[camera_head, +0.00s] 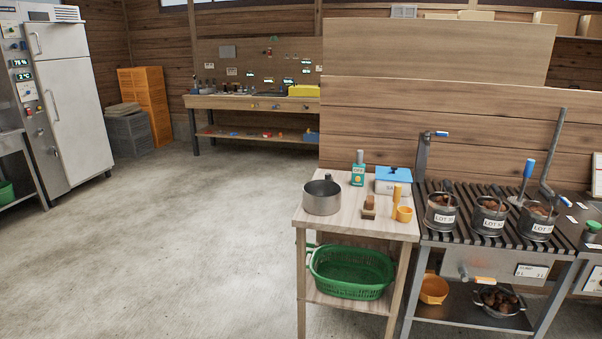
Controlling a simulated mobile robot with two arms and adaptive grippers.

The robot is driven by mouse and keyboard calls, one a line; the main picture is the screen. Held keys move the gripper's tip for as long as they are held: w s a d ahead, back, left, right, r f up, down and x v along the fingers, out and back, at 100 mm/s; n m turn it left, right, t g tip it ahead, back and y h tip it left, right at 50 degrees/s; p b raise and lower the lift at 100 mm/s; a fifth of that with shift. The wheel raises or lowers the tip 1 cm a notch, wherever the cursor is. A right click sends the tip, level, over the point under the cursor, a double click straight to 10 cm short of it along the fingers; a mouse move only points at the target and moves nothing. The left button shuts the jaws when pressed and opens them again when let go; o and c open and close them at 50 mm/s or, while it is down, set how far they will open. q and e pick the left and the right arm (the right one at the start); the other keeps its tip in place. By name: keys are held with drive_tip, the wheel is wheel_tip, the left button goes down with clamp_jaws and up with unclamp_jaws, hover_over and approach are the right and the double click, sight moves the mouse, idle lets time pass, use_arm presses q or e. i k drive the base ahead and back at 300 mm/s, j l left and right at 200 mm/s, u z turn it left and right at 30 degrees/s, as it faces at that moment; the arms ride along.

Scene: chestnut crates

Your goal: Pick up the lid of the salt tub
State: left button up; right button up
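The salt tub (382,187) is a white box at the back right of the small wooden side table (341,217). Its blue lid (393,173) lies on top and has a small handle. The tub's front label is partly hidden by an upright yellow-orange handle (397,192) in front of it. Neither of my grippers shows in the head view.
A steel pot (322,198), a green device (358,172) marked OFF, a small wooden block (369,202) and an orange cup (404,214) share the table. A grill with several labelled tins (441,213) adjoins at right. Floor (190,240) at left is clear.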

sight(393, 173)
drive_tip(key=i+j+u, duration=0.1)
drive_tip(key=i+u, duration=0.2)
drive_tip(key=i, duration=0.35)
drive_tip(key=i+u, duration=0.3)
drive_tip(key=i, duration=0.35)
